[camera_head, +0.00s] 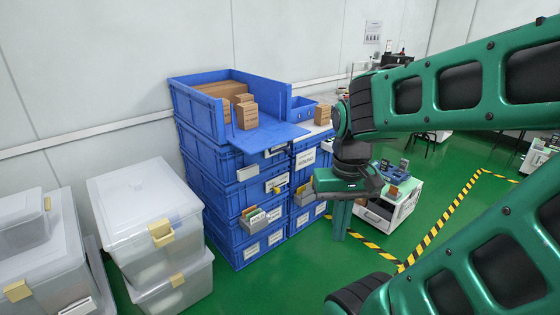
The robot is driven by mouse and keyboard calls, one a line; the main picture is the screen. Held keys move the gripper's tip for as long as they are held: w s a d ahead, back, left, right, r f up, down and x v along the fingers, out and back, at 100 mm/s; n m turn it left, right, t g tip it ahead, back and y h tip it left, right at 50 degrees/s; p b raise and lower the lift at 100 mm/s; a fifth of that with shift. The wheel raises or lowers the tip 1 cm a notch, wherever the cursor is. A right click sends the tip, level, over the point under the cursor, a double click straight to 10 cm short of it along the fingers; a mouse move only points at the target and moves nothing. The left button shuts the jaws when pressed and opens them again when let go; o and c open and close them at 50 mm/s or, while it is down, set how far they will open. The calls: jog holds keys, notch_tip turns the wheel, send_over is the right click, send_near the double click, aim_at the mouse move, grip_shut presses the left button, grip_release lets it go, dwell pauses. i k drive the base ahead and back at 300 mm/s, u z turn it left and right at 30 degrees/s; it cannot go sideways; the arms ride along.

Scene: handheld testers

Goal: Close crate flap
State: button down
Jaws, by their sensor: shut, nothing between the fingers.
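The top blue crate (191,107) sits on a stack of blue crates and holds brown boxes (225,88). Its flap (272,135) is open, folded outward and down to roughly level at the crate's front right. A small brown box (247,117) stands at the opening, by the flap's inner edge. My gripper (338,237) is shut and empty, pointing down. In the picture it is right of and below the flap, apart from it, in front of the stack's right side.
Clear lidded bins (145,215) stand left of the stack. A second blue stack (308,165) stands close on its right, with a small blue bin (303,108) and brown box (322,114) above. A white cart (395,205) is behind my gripper. Green floor (320,275) is open in front.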

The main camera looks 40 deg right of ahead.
aim_at(256, 142)
jog(key=i, duration=1)
jog(key=z, duration=0.05)
